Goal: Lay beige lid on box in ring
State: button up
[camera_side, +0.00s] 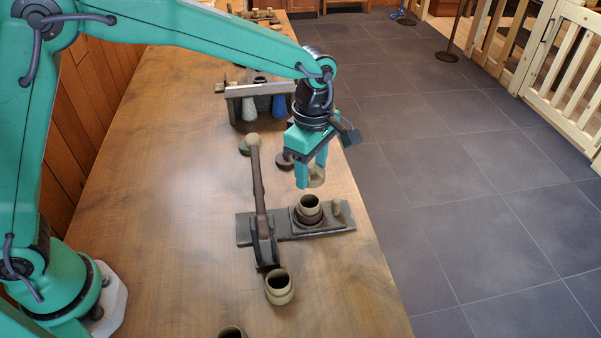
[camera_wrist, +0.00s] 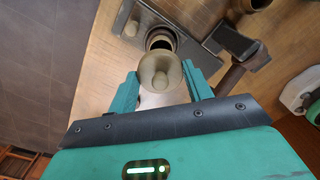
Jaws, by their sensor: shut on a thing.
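My gripper (camera_side: 312,174) is shut on the beige lid (camera_side: 318,178), a round disc with a knob. In the wrist view the lid (camera_wrist: 160,68) sits between my two fingertips (camera_wrist: 160,82), knob facing the camera. The box (camera_side: 308,203), an open beige and brown cup, stands upright in a dark ring (camera_side: 308,222) on a dark plate. The lid is held above the box, apart from it. In the wrist view the lid hides part of the box (camera_wrist: 160,34), whose far rim shows beyond it.
A lever (camera_side: 257,185) rises from the plate (camera_side: 295,235), left of the box. A short peg (camera_side: 337,208) stands on its right. Another open box (camera_side: 279,289) stands in front. A rack (camera_side: 250,91), a dark lid (camera_side: 285,160) and a greenish lid (camera_side: 244,147) are behind. The table's left is clear.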

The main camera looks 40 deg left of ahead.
aim_at(310, 201)
jog(key=shift+s+r, duration=0.1)
jog(key=shift+r, duration=0.15)
jog(key=shift+f, duration=0.15)
jog(key=shift+f, duration=3.1)
jog(key=shift+f, duration=0.8)
dwell(1.4)
jog(key=o, duration=1)
jog(key=shift+r, duration=0.25)
